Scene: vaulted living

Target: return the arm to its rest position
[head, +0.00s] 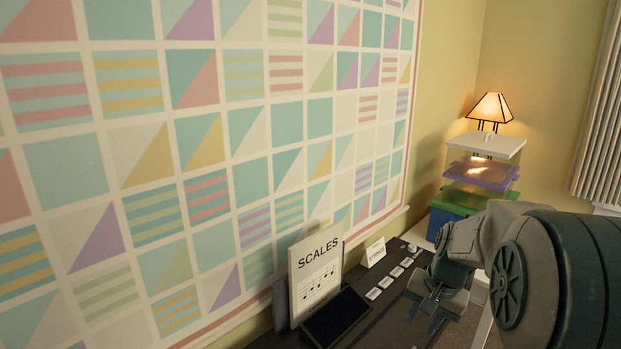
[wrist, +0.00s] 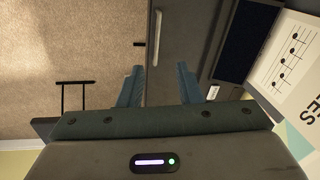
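My arm (head: 575,275) reaches in from the right of the head view, bent so that its end points down. My gripper (head: 430,303) hangs over the dark surface, near a row of small pale labelled tiles. In the wrist view, the two blue fingers of my gripper (wrist: 159,82) stand well apart with nothing between them. Behind them the wrist view shows the edge of the dark furniture and carpet. Whether the fingertips touch the surface cannot be told.
A "SCALES" music book (head: 316,270) stands on the dark top (head: 385,320) against the wall, with a dark tray (head: 336,317) before it. A small white card (head: 375,252) stands nearby. Stacked coloured boxes (head: 480,175) with a lit lamp (head: 491,108) stand behind.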

